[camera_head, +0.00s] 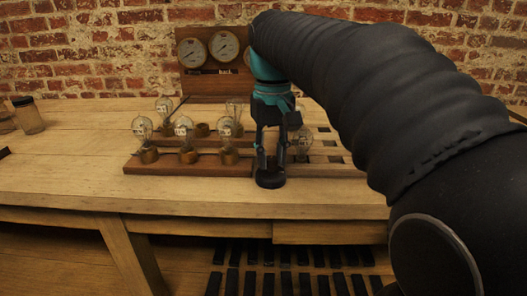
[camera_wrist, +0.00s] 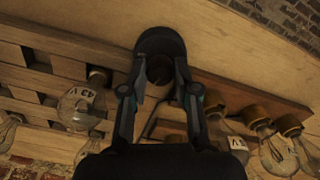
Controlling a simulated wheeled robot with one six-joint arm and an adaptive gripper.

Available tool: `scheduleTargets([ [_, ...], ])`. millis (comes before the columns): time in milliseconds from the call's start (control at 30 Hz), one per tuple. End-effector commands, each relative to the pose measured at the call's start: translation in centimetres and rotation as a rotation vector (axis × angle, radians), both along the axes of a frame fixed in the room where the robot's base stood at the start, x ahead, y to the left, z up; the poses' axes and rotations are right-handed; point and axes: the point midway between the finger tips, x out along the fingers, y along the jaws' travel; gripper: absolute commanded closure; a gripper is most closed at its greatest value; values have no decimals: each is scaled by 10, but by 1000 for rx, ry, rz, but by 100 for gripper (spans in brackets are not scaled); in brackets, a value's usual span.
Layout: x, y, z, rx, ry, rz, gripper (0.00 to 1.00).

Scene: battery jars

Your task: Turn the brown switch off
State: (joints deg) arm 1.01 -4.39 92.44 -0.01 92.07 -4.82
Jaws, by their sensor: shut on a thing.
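The brown switch (camera_head: 271,162) stands at the front edge of the wooden board on the table, above a round black base (camera_head: 270,180). My gripper (camera_head: 271,153) reaches down over it from above, with one finger on each side. In the wrist view the brown switch (camera_wrist: 159,69) shows between the two fingertips of my gripper (camera_wrist: 159,90), in front of the black base (camera_wrist: 160,43). My gripper is shut on the switch. The fingers hide its sides, and I cannot tell which way it is turned.
Several glass bulbs (camera_head: 183,127) in brown sockets stand on the board (camera_head: 190,170) left of my gripper. Another bulb (camera_head: 300,138) is close on the right. A panel with gauges (camera_head: 224,46) stands behind. A jar (camera_head: 29,117) is at far left. The table's (camera_head: 80,180) front left is clear.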

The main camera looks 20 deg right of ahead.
Motion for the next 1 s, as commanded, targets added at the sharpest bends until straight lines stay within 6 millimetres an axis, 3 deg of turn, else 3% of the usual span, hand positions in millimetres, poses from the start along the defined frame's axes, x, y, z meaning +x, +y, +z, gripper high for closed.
scheduleTargets([
  [400, 3, -1, 1, -1, -11, 247, 100],
  [1000, 3, -1, 1, -1, -11, 308, 100],
])
